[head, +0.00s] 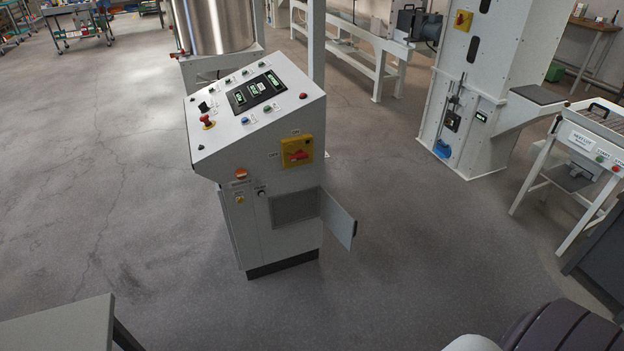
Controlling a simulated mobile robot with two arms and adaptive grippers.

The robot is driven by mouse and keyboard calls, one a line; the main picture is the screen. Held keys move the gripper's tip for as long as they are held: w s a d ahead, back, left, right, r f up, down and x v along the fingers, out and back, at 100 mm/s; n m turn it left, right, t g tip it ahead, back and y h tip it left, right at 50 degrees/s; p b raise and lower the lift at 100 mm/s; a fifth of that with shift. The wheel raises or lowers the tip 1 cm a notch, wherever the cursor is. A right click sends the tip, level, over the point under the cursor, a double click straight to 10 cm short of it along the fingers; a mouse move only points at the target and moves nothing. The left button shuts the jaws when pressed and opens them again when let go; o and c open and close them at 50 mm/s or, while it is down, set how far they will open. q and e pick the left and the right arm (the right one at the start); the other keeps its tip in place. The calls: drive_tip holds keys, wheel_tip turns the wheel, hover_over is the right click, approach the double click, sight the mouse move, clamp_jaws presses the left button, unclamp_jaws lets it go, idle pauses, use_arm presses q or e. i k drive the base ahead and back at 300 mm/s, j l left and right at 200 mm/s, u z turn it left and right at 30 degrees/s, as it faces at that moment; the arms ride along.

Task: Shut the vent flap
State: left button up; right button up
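The vent flap (338,219) is a thin grey panel on the lower right of the white control console (290,248). It stands swung open, jutting out to the right of the console. Beside it, the vent opening (295,207) shows a dark grey mesh or louvred surface in the console's front. The flap's hinge seems to be at the opening's right edge. Neither of my grippers is in view, so their states and distance from the flap do not show.
A red switch on a yellow plate (297,152) sits above the vent, and a red mushroom button (208,122) is on the sloped top. A grey tabletop corner (60,326) is at lower left. A white framed table (590,145) stands right. Floor before the console is clear.

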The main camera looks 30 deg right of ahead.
sight(337, 220)
drive_tip(key=i+l+u, duration=0.35)
drive_tip(key=l, duration=1.65)
drive_tip(key=k+l+u, duration=0.1)
drive_tip(key=l+u, duration=0.25)
drive_tip(key=l, duration=1.6)
